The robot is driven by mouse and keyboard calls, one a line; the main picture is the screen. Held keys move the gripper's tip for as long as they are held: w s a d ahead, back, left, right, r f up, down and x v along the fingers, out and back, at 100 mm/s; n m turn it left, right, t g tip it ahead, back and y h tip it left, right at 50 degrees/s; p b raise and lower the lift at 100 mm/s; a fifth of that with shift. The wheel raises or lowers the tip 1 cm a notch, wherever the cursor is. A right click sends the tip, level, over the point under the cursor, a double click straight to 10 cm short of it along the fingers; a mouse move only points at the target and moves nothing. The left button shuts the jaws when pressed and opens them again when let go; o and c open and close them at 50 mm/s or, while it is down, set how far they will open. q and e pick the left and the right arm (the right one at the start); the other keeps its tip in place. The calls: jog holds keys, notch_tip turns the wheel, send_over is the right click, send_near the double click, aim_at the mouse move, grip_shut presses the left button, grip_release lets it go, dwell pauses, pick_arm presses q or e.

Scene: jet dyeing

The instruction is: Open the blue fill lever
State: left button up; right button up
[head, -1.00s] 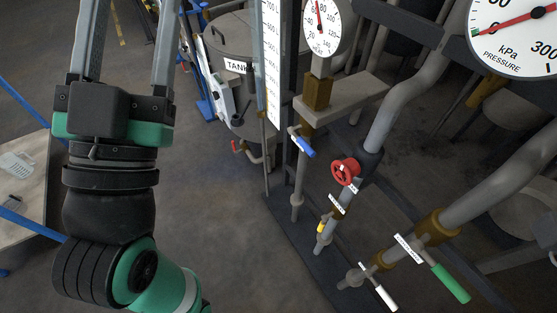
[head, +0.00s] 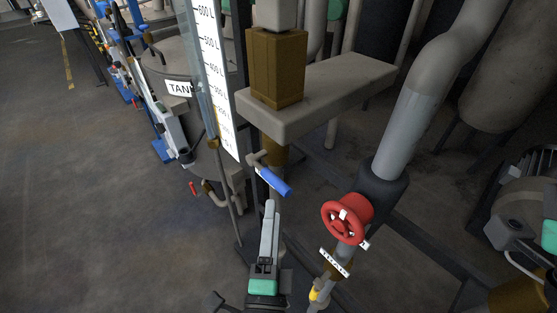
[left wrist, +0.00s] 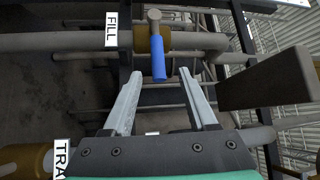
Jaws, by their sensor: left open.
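The blue fill lever (head: 273,181) sits on a brass valve on a vertical pipe in the head view, its handle slanting down to the right. In the left wrist view the blue lever (left wrist: 158,62) points toward me from the brass valve body (left wrist: 150,40), beside a FILL label (left wrist: 111,29). My left gripper (head: 270,208) is just below the lever in the head view. In the left wrist view its two fingers (left wrist: 158,88) are spread, with the lever's end ahead of the gap between them; nothing is held. My right gripper is not in view.
A red handwheel (head: 344,220) stands on a thick pipe right of my left gripper. A grey bracket (head: 318,92) juts out above the lever. The level gauge (head: 216,80) and the tank (head: 183,62) are to the left. Open floor lies further left.

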aim_at(277, 182)
pick_arm(q)
jog(key=w+b, duration=0.1)
jog(key=w, duration=0.1)
jog(key=w+b, duration=0.2)
jog(key=w, duration=0.1)
jog(key=w+r+b, duration=0.1)
jog(key=w, duration=0.2)
jog(key=shift+w+d, duration=0.1)
jog(key=shift+w, duration=0.35)
jog(key=shift+s, duration=0.15)
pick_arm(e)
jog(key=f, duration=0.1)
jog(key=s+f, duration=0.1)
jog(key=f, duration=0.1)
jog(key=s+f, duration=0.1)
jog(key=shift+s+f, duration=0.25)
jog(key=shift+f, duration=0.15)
pick_arm(q)
jog(key=shift+c, duration=0.8)
grip_shut()
